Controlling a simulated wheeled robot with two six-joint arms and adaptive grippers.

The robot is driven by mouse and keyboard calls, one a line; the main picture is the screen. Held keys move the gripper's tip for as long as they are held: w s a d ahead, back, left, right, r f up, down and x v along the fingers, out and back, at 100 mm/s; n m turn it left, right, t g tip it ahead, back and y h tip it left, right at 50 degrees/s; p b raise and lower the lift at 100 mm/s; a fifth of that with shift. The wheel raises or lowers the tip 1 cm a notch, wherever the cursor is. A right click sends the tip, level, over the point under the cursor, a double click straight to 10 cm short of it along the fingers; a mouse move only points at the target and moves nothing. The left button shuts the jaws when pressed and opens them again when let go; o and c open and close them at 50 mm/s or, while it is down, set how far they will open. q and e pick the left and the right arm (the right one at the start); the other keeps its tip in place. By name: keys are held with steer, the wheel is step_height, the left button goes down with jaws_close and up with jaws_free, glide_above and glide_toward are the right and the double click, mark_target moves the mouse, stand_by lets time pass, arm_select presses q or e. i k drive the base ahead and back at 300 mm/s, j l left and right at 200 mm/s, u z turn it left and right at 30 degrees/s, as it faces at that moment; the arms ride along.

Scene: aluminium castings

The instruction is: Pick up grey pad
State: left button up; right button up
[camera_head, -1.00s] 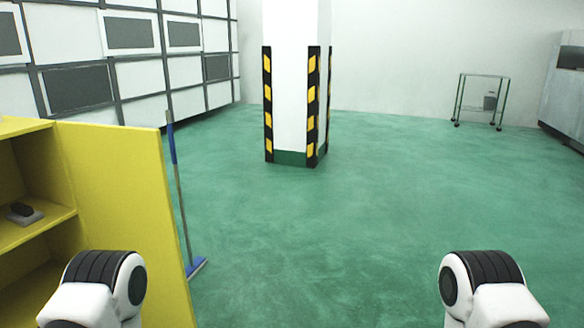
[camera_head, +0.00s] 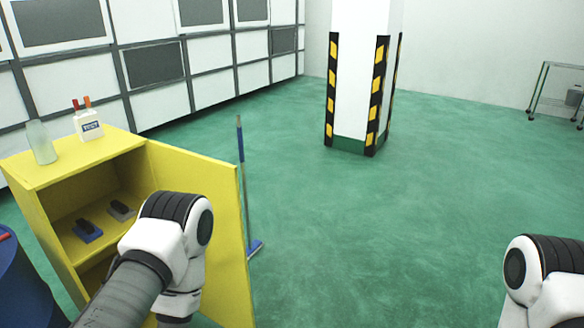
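The grey pad (camera_head: 123,210) with a dark handle lies on the upper shelf of the yellow cabinet (camera_head: 80,160), whose door stands open. A blue pad (camera_head: 88,233) with a dark handle lies beside it, to the left and nearer the shelf's front. My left gripper does not show. Only part of my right arm shows at the lower right, and its gripper is out of view.
A bottle (camera_head: 41,142) and a white container (camera_head: 88,124) with red and orange tops stand on the cabinet. The open door (camera_head: 205,205) sticks out to the right, with a blue broom (camera_head: 243,180) behind it. A blue drum (camera_head: 22,285) is at left.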

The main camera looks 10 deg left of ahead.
mark_target(119, 212)
steer(key=u, duration=0.4)
steer(key=i+l+u, duration=0.1)
steer(key=u, duration=0.65)
steer(key=l+u, duration=0.15)
steer(key=u, duration=0.25)
steer(key=i+l+u, duration=0.2)
steer(key=l+u, duration=0.25)
steer(key=l, duration=0.55)
steer(key=l+u, duration=0.4)
steer(key=l, duration=0.55)
steer(key=k+l+u, duration=0.1)
steer(key=l+u, duration=0.35)
steer(key=l, duration=0.6)
steer(key=i+l, duration=0.15)
steer(key=l, duration=0.2)
steer(key=i+l, duration=0.15)
steer(key=l, duration=0.2)
steer(key=i+l, duration=0.15)
steer(key=l, duration=0.2)
